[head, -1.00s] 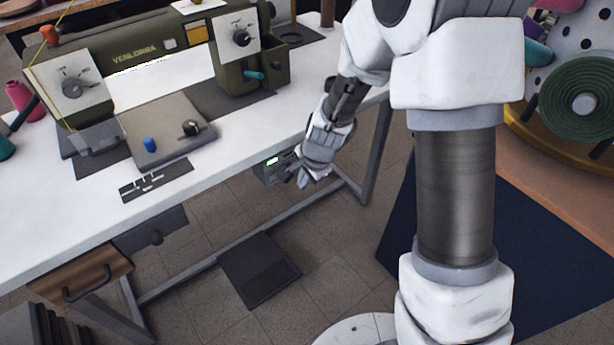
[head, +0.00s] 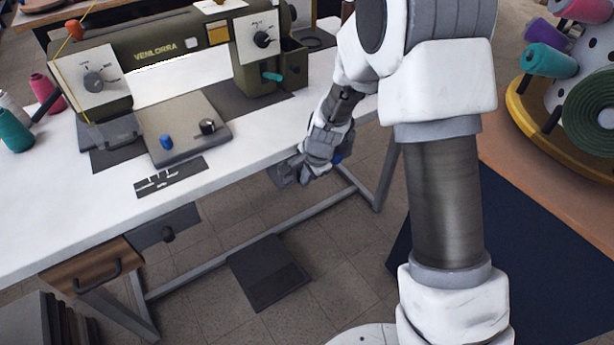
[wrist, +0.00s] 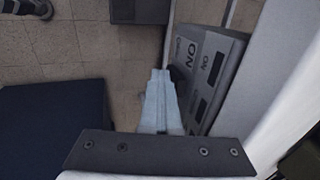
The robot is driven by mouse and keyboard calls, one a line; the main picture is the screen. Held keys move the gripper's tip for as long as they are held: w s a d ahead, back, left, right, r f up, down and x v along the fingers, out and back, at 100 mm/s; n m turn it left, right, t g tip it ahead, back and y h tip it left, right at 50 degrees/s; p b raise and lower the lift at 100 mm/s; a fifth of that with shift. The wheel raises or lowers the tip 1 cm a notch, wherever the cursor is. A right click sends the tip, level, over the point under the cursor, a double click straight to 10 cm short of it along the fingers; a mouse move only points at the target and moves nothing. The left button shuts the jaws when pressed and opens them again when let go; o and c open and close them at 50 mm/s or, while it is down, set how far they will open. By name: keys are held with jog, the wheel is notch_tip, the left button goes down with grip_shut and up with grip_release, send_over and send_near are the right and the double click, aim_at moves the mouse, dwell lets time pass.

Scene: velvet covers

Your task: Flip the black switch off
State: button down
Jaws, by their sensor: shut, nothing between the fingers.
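A grey switch box (wrist: 222,62) with "ON" lettering and dark windows is at the right of the wrist view, beside the table's edge. A small black piece, which looks like the black switch (wrist: 178,74), sticks out from its face right beside my fingertips. Whether they touch I cannot tell, nor can I read the switch's position. My gripper (wrist: 159,78) is shut and empty, its fingers together. In the head view my gripper (head: 284,174) is under the table's front edge and hides most of the box.
The white table (head: 80,215) carries a green sewing machine (head: 165,48) with several knobs. A drawer unit (head: 95,272) hangs below at left. A dark pedal (head: 268,272) lies on the floor. A thread stand (head: 545,105) is at right.

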jog(key=shift+r, duration=0.15)
jog(key=shift+r+p, duration=0.75)
